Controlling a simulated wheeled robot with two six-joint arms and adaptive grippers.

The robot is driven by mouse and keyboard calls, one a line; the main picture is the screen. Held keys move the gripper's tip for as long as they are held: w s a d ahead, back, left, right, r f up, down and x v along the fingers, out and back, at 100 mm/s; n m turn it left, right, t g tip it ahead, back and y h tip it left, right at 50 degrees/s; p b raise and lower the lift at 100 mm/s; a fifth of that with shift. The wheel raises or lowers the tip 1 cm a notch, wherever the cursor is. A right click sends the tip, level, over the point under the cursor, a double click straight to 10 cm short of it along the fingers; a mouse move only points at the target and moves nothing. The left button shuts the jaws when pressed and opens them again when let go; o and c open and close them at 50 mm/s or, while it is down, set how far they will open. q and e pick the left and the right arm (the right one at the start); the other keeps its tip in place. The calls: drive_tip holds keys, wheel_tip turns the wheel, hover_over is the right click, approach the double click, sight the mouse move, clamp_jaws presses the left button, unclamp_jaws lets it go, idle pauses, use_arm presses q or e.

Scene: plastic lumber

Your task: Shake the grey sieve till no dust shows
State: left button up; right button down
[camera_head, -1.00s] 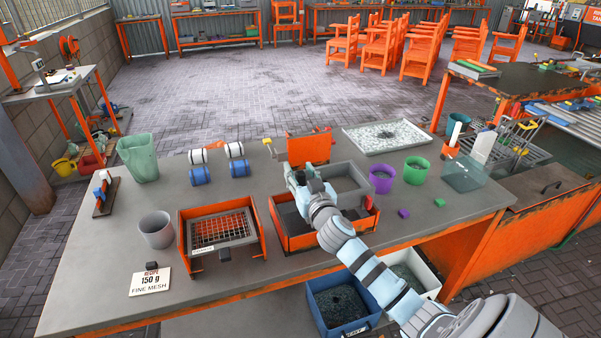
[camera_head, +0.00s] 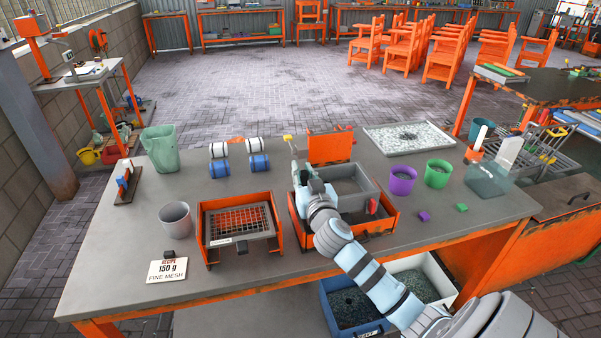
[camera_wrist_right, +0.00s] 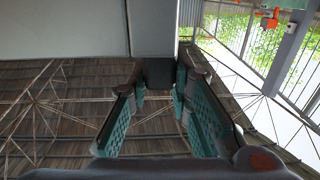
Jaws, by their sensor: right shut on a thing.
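The grey sieve (camera_head: 350,188) is a grey open box, held level over the orange-walled tray (camera_head: 378,226) in the head view. My right gripper (camera_head: 303,178) is at its left end. In the right wrist view the fingers (camera_wrist_right: 158,100) are shut on its dark handle (camera_wrist_right: 158,73), with the grey sieve wall (camera_wrist_right: 153,28) beyond. The sieve's floor looks grey; whether dust lies on it is too small to tell. The arm and the sieve hide part of the tray's inside. My left gripper is not in view.
An orange stand with a mesh screen (camera_head: 240,220) and a grey cup (camera_head: 175,217) are to the left. Purple (camera_head: 402,182) and green (camera_head: 438,174) cups stand to the right, near a wide speckled tray (camera_head: 405,127). Blue (camera_head: 350,305) and white bins sit below the front edge.

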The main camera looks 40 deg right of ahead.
drive_tip(key=c, duration=1.4)
unclamp_jaws()
drive_tip(key=shift+s+d, duration=0.1)
drive_tip(key=shift+d, duration=0.05)
drive_tip(key=shift+c, duration=0.2)
drive_tip(key=shift+s+a, duration=0.1)
drive_tip(key=shift+a, duration=0.1)
drive_tip(key=v, duration=1.1)
drive_tip(key=shift+s, duration=0.4)
drive_tip(key=shift+a+f, duration=0.1)
